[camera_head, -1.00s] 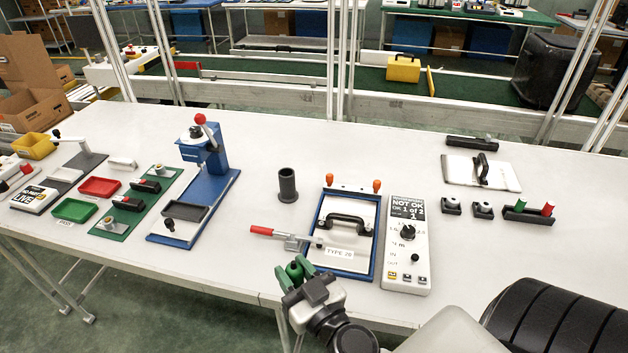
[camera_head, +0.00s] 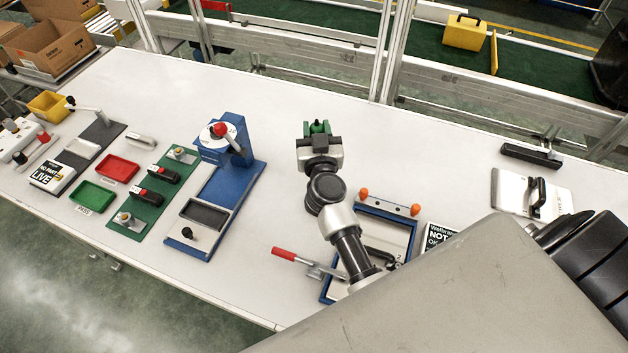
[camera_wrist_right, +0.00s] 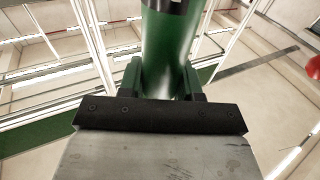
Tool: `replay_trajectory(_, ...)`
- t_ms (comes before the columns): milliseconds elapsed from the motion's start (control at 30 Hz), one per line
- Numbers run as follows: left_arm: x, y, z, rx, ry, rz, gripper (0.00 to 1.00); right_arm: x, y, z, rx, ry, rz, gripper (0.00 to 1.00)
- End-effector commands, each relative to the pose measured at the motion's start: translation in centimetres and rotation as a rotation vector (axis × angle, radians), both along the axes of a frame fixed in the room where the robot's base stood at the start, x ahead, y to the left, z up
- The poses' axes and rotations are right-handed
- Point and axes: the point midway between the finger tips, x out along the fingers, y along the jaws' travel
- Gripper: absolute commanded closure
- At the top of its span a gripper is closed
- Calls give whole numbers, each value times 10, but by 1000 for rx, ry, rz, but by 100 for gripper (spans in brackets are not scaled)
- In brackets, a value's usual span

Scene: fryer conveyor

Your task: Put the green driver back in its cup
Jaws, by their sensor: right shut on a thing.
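My right gripper (camera_head: 318,128) is over the table, to the right of the blue press. In the right wrist view, its green fingers (camera_wrist_right: 165,80) are shut on the green driver (camera_wrist_right: 170,45), whose thick handle rises from between them. In the head view, only a small bit of green shows at the fingertips, and I cannot separate driver from fingers there. The dark round cup, seen earlier on the table right of the press, is now hidden, seemingly behind my right gripper and wrist. My left gripper is not in view.
The blue press (camera_head: 225,185) with a red knob (camera_head: 220,129) stands close left of my gripper. The blue-framed fixture (camera_head: 408,222) with orange knobs lies partly under my arm. A red-handled clamp (camera_head: 284,254) sticks out from it. The table behind the gripper is clear.

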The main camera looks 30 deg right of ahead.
Motion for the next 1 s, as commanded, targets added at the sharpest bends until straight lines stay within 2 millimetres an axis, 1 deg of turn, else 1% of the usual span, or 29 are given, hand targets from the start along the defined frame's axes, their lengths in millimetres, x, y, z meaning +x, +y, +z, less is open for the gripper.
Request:
replay_trajectory(233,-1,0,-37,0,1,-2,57,1,0,-47,-5,0,1,100)
replay_trajectory(300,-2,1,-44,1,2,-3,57,0,0,-57,-4,-1,1,100)
replay_trajectory(467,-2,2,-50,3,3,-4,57,0,0,-67,-3,-2,1,100)
replay_trajectory(633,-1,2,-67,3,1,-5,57,0,0,-92,-5,0,2,100)
replay_trajectory(700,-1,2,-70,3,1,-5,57,0,0,-99,-5,-1,1,100)
replay_trajectory(767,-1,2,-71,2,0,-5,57,0,0,-101,-3,-2,0,100)
replay_trajectory(1000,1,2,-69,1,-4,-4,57,0,0,-100,-1,-3,0,100)
